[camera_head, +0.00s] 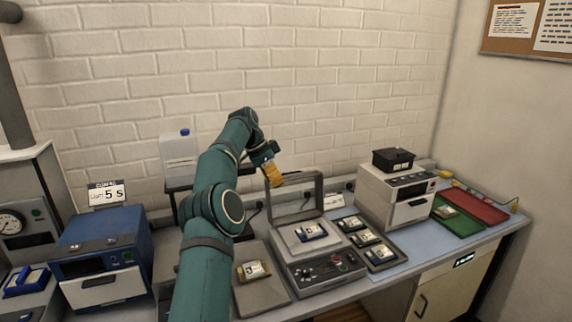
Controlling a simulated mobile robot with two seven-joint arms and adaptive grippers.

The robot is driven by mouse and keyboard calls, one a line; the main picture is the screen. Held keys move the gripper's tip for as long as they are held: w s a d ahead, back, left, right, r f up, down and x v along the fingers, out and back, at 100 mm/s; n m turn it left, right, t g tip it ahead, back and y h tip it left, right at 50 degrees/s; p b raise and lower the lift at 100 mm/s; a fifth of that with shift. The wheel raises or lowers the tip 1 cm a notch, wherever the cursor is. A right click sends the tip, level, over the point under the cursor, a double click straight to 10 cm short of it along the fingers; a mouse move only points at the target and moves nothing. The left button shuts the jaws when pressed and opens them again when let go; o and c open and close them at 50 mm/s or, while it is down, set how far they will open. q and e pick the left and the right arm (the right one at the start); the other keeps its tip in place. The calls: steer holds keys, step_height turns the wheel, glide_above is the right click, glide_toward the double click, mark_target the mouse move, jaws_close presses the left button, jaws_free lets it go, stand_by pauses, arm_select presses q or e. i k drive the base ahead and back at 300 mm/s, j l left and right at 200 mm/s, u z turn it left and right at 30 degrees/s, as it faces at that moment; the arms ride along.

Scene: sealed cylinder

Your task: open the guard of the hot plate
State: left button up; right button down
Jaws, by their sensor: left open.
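The hot plate (322,273) is a grey device in the middle of the bench with a dark control panel on its front. A white and blue item (311,231) sits on its pale top plate. Its guard (318,189), a grey frame, stands upright at the back of the plate. My left gripper (275,178), with orange-yellow fingers, is open at the guard's upper left corner and hides part of it. I cannot tell whether it touches the guard. My right gripper is not in view.
A dark tray (396,254) with several similar items lies right of the hot plate. Further right are a white machine (398,203), a green tray (464,228) and a red tray (490,208). A blue machine (102,247) stands left. A grey plate (262,298) lies nearby.

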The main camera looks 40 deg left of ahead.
mark_target(319, 210)
steer(key=i+j, duration=0.35)
steer(key=j, duration=0.15)
steer(key=i+j, duration=0.35)
steer(key=j, duration=0.2)
